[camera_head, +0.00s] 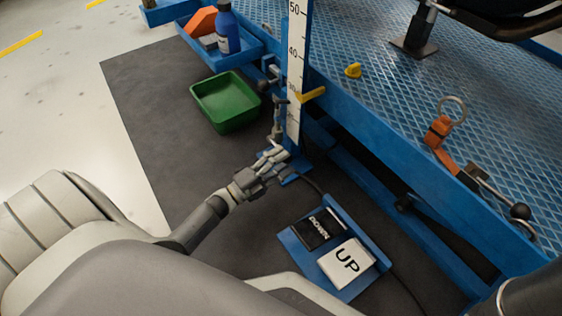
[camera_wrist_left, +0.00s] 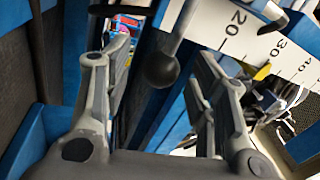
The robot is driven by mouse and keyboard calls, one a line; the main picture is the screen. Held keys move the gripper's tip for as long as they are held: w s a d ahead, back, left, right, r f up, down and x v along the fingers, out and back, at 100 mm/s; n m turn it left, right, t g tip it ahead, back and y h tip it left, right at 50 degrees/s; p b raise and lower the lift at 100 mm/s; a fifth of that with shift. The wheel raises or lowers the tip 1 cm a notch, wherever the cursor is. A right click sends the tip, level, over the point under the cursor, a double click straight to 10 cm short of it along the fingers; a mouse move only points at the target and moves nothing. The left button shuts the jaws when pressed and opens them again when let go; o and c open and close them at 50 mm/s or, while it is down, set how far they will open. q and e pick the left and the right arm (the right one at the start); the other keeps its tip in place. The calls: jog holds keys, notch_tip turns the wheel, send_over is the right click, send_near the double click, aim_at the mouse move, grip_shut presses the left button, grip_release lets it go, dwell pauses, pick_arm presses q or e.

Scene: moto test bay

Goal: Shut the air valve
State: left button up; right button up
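A grey lever (camera_head: 277,128) hangs down beside the white scale on the blue lift post, and a yellow handle (camera_head: 312,95) sticks out from the same post. I cannot tell for sure which one is the air valve. My left gripper (camera_head: 273,157) is just below the grey lever in the head view. In the left wrist view its two fingers (camera_wrist_left: 165,58) are spread apart. A dark ball knob (camera_wrist_left: 162,71) on a metal rod shows between them, with no clear contact.
The numbered scale (camera_head: 296,50) stands by the blue platform (camera_head: 400,105). A green bin (camera_head: 225,101) and a blue tray (camera_head: 240,57) with a bottle are at the post's left. DOWN (camera_head: 318,229) and UP (camera_head: 347,262) pedals lie on the floor. Dark mat (camera_head: 150,90) is clear at left.

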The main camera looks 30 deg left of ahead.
pick_arm(q)
jog(key=v, duration=1.2)
dwell(0.4)
